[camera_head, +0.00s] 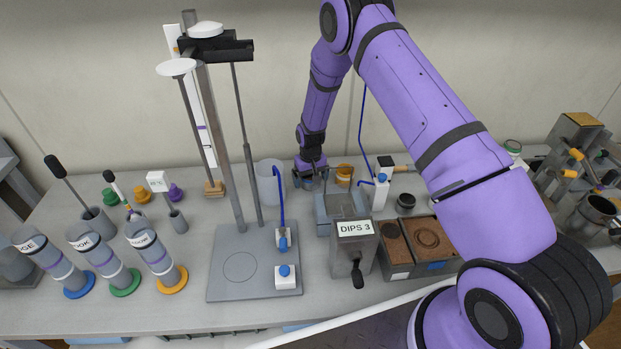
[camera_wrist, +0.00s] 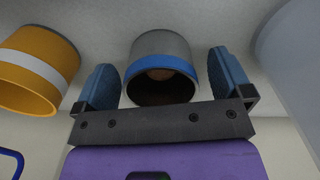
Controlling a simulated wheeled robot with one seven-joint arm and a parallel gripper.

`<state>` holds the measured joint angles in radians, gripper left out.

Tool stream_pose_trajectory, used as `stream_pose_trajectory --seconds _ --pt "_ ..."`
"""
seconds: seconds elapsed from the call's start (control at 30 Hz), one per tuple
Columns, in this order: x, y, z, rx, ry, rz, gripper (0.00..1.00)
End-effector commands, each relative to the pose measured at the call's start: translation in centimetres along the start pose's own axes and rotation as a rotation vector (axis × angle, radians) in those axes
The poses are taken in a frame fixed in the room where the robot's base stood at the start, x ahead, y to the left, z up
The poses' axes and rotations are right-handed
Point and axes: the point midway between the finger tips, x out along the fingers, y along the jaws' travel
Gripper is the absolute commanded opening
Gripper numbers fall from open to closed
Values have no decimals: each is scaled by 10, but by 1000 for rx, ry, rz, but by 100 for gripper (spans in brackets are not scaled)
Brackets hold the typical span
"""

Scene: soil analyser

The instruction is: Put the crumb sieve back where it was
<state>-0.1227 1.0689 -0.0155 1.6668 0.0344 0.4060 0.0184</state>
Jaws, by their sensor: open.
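My gripper (camera_head: 310,175) is low over the back of the bench, just behind the blue-grey box. In the wrist view my gripper (camera_wrist: 166,82) is open, with a blue finger pad on each side of a grey cylinder with a blue band (camera_wrist: 163,50). A small gap shows on each side of it. Its dark open end faces the camera, with something brown inside. This appears to be the crumb sieve, but no label shows. It rests on the pale bench surface. In the head view my gripper mostly hides it.
An orange cylinder with a white band (camera_wrist: 40,68) stands close by; it also shows in the head view (camera_head: 344,174). A translucent beaker (camera_head: 269,183) is on the gripper's other side. The blue-grey box (camera_head: 322,216) and the DIPS 3 unit (camera_head: 352,257) stand in front.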

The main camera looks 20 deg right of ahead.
Motion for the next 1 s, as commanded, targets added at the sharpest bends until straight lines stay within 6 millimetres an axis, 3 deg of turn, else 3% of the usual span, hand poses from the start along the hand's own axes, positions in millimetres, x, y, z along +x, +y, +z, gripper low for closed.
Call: stream_pose_trajectory --seconds 0.17,0.6,0.8,1.0 --pt "-16 0 -1 0 2 0 97" --pt "-99 0 -1 0 3 0 97" --pt "-118 0 0 0 1 0 97" --pt "-123 0 0 0 0 0 97"
